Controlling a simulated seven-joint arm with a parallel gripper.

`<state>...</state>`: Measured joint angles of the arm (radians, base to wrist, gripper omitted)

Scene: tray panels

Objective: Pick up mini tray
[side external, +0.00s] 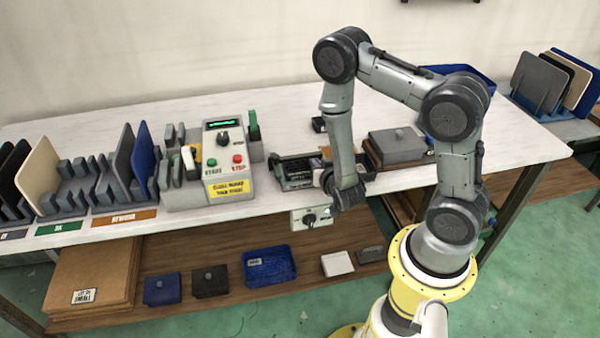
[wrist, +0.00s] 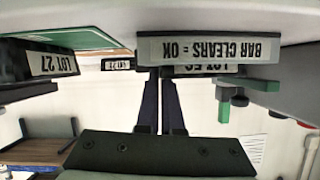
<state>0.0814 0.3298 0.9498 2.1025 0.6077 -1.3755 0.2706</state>
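I cannot tell for certain which piece is the mini tray. In the side view, a small dark tray (side external: 297,178) with items in it lies near the front of the white bench, just left of my wrist. A blue tray (side external: 270,270) with a white label sits on the lower shelf. My gripper is mostly hidden behind my wrist in the side view. In the wrist view, its two dark fingers (wrist: 160,105) stand close together with a narrow pale gap between them. No tray is clearly visible between them; whether they grip something thin is unclear.
A tester with green and red buttons (side external: 222,160) stands left of the dark tray. Slotted racks with upright panels (side external: 90,180) fill the bench's left. A grey lidded block (side external: 398,146) is to the right. In the wrist view, an inverted "BAR CLEARS = OK" label (wrist: 208,49) is close ahead.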

